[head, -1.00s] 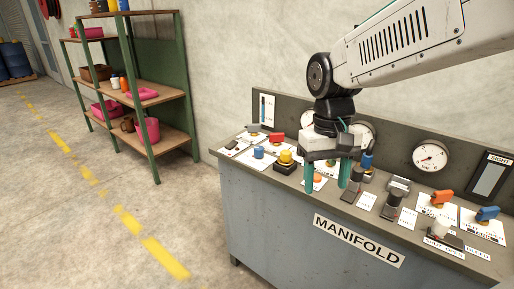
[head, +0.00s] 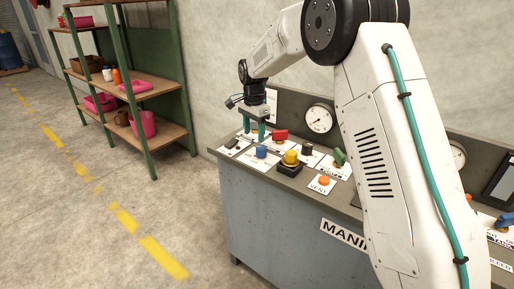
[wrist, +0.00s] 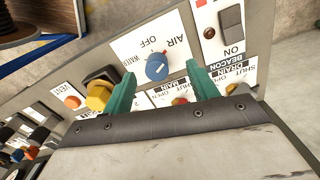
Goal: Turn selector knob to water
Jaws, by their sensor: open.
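The selector knob (wrist: 157,67) is round and blue, on a white plate lettered AIR, OFF and WATER in the wrist view. I cannot tell for sure which word it points at. In the head view the knob (head: 261,152) sits near the left end of the manifold panel. My gripper (wrist: 160,74) is open and empty, its teal fingers either side of the knob in the picture; contact does not show. In the head view my gripper (head: 254,136) is above the panel, appearing behind and slightly left of the knob.
A yellow knob (wrist: 98,96) stands close beside the selector. A red handle (head: 280,135), an orange button (head: 324,180) and a green handle (head: 339,156) are also on the panel. A gauge (head: 319,119) is on the backboard.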

